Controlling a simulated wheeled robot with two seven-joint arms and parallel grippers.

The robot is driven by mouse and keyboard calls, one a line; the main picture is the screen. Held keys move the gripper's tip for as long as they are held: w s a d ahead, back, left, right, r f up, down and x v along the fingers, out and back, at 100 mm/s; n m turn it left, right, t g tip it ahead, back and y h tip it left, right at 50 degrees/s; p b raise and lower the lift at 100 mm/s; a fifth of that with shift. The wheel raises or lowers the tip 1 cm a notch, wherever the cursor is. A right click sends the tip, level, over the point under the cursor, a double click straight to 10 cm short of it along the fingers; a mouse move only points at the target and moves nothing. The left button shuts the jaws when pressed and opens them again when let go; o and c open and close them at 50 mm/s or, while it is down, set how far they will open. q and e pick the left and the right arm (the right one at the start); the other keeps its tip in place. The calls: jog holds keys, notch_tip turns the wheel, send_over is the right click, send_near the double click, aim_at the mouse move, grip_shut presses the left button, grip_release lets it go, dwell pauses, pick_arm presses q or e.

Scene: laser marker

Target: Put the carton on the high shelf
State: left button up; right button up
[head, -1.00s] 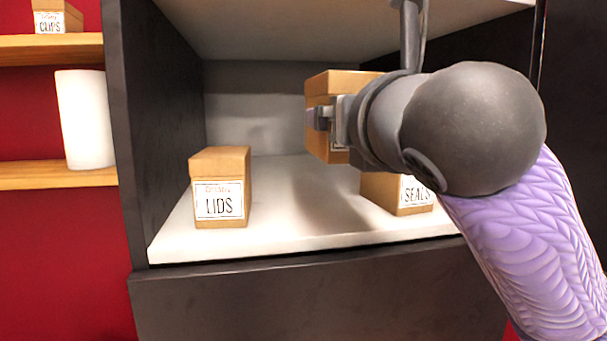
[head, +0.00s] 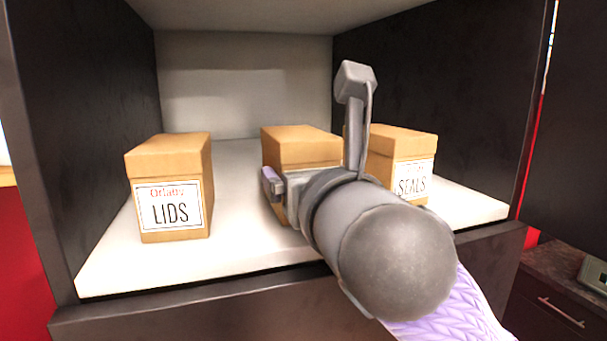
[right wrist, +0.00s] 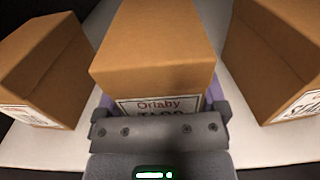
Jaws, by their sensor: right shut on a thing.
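The carton (head: 300,145) is a brown box between two others on the white shelf (head: 110,278) of a dark cabinet. My right gripper (head: 272,190) is shut on it from the front, and my wrist hides most of its front. In the right wrist view the carton (right wrist: 155,50) sits upright between the fingers of my right gripper (right wrist: 160,108). Its label reads "Orlaby" with a second line partly covered. Whether its base touches the shelf is hidden. My left gripper is not in view.
A carton labelled LIDS (head: 170,185) stands left of the held carton, with a gap. A carton labelled SEALS (head: 405,160) stands close on the right. Dark cabinet walls bound both sides. Free shelf lies behind and at the front left.

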jog(key=o, duration=1.1)
jog(key=shift+f, duration=0.1)
jog(key=shift+s, duration=0.2)
jog(key=b+v, duration=0.6)
jog(key=v, duration=0.5)
jog(key=shift+s+d, duration=0.15)
jog(key=shift+s, duration=0.1)
